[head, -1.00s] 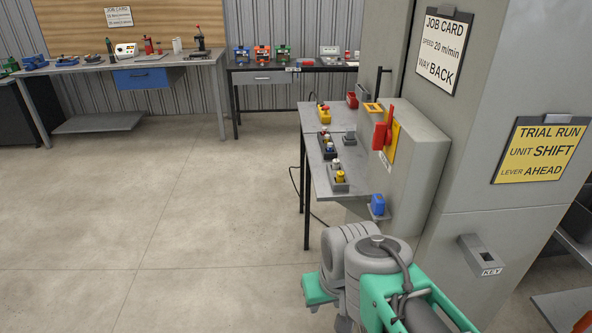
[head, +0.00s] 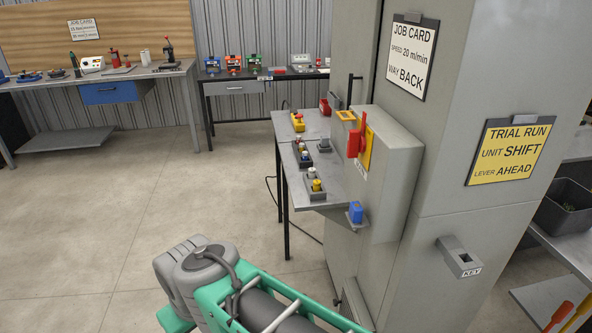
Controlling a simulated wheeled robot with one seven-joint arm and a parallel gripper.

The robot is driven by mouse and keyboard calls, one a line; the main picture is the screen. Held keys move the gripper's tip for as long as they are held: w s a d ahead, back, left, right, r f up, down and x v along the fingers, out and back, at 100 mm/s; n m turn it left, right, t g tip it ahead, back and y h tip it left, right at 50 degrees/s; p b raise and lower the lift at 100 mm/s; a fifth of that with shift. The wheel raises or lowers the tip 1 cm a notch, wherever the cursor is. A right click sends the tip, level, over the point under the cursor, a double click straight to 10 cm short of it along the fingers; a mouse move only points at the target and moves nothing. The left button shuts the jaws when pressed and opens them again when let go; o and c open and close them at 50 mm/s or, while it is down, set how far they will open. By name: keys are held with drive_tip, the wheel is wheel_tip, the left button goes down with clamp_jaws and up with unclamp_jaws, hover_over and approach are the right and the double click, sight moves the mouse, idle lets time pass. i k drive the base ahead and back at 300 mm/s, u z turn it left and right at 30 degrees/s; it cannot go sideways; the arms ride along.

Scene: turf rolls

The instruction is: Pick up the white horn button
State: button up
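Small trays of buttons stand on the narrow grey side table (head: 280,125) beside the machine cabinet. The near tray (head: 316,195) holds a yellow button (head: 317,185) and a pale, whitish piece (head: 311,172) behind it. The tray behind it (head: 303,163) holds several small dark, red and pale pieces. The pieces are too small to tell surely which is the white horn button. My green and grey arm crosses the bottom of the head view, apart from the table. My gripper is not in view.
The machine cabinet (head: 385,190) has a red lever (head: 357,140) on a yellow plate. A blue piece (head: 356,212) sits on a small ledge at its side. A key holder (head: 459,258) sticks out at right. The floor (head: 120,225) at left is clear.

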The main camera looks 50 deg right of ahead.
sight(312, 170)
drive_tip(key=i, duration=3.15)
drive_tip(key=z, duration=2.65)
drive_tip(key=i, duration=0.45)
